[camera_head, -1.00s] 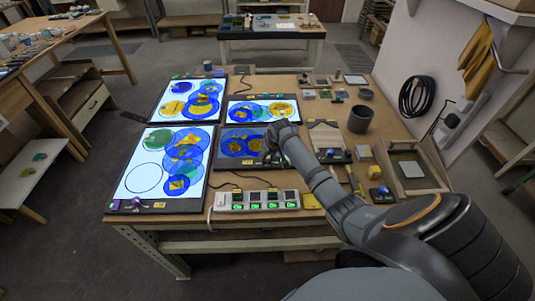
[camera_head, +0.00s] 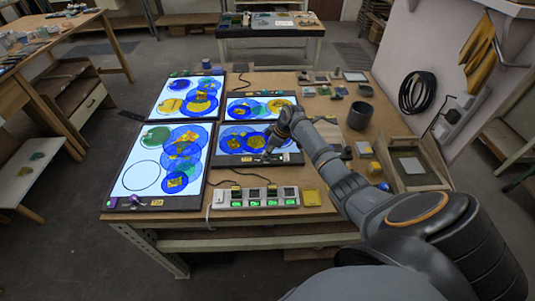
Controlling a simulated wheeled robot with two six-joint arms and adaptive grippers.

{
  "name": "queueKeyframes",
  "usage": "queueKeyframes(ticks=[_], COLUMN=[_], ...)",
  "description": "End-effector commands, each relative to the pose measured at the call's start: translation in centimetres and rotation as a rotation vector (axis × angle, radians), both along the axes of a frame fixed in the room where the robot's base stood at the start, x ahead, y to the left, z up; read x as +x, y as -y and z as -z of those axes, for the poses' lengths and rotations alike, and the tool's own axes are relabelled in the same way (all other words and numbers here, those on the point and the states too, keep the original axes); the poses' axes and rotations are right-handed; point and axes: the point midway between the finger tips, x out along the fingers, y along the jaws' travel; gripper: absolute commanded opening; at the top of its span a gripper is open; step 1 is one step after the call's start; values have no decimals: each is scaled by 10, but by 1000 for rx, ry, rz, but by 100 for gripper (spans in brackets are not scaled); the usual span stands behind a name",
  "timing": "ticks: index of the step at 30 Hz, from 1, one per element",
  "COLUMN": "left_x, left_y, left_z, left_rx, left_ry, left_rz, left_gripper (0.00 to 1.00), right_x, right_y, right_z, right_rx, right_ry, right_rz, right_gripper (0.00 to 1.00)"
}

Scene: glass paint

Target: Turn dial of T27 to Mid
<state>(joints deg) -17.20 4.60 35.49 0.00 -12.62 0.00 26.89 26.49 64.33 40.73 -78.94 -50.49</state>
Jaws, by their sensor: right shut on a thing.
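Several light panels lie on the wooden table. The front right panel (camera_head: 216,153) is lit, with blue and yellow discs and a small yellow label (camera_head: 247,159) on its front edge; the label is too small to read. My right gripper (camera_head: 271,153) reaches down to this panel's front edge, right of the label. It is shut on a small dial there, which the gripper mostly hides. I cannot read the dial's setting. My left gripper is not in view.
The front left panel (camera_head: 113,188), back left panel (camera_head: 158,112) and back right panel (camera_head: 231,109) are lit. A power strip (camera_head: 255,199) with green lights lies in front. A dark cup (camera_head: 360,115) and a wooden tray (camera_head: 425,184) stand to the right.

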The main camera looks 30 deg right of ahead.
Motion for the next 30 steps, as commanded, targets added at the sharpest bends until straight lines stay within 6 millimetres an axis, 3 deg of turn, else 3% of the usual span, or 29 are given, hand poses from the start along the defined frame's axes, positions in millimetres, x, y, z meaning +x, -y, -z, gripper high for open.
queueKeyframes(ticks=[20,21,25,30], left_x=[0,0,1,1], left_y=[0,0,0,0], left_z=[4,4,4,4], left_rx=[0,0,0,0], left_ry=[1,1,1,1], left_rz=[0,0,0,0], left_gripper=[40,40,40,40], right_x=[1,1,1,0], right_y=[1,1,1,0], right_z=[-1,-1,-1,0], right_rx=[-2,-2,-1,-1], right_ry=[2,2,1,1], right_rz=[-56,-56,-56,-56], right_gripper=[0,31,49,50])
